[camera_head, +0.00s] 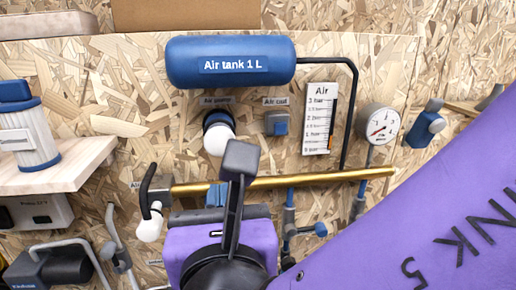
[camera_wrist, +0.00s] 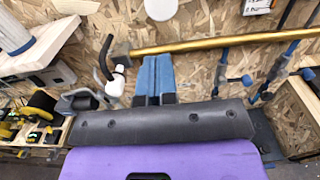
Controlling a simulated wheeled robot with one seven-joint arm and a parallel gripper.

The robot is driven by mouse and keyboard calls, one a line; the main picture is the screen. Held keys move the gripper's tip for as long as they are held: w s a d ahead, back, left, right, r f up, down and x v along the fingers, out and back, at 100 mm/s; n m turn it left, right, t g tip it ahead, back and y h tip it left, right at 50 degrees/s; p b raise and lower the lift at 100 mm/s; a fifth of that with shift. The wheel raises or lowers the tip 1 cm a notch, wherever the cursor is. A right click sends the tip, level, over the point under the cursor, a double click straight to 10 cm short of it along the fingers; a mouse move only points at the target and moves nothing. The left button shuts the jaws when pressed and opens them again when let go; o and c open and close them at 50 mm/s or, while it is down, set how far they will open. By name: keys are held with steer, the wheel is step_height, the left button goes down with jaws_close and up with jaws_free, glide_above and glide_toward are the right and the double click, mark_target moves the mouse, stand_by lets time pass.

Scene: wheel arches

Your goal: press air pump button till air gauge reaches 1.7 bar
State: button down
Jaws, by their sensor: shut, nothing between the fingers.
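The air pump button (camera_head: 219,138) is a white round knob in a dark collar, under the label "Air pump" on the wall. A white rounded part, seemingly this button, shows at the top edge of the wrist view (camera_wrist: 160,8). My gripper (camera_head: 216,188) is below the button and apart from it in the head view. Its blue fingers (camera_wrist: 154,60) are shut together with nothing between them. The air gauge (camera_head: 379,124) is a round white dial with a red needle, too small to read. The air scale (camera_head: 319,118) has an orange column in its lower part; its exact value is unclear.
A blue air tank (camera_head: 231,62) hangs above the button. The blue "Air out" fitting (camera_head: 277,123) is to its right. A brass pipe (camera_head: 310,179) runs across the wall near my fingers. A black lever with a white end (camera_head: 149,229) stands at its left end. A wooden shelf (camera_head: 62,179) juts out left.

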mark_target(220, 144)
steer(key=x, duration=1.4)
steer(key=shift+w+d, duration=0.1)
steer(key=shift+d, duration=0.05)
steer(key=shift+w, duration=0.1)
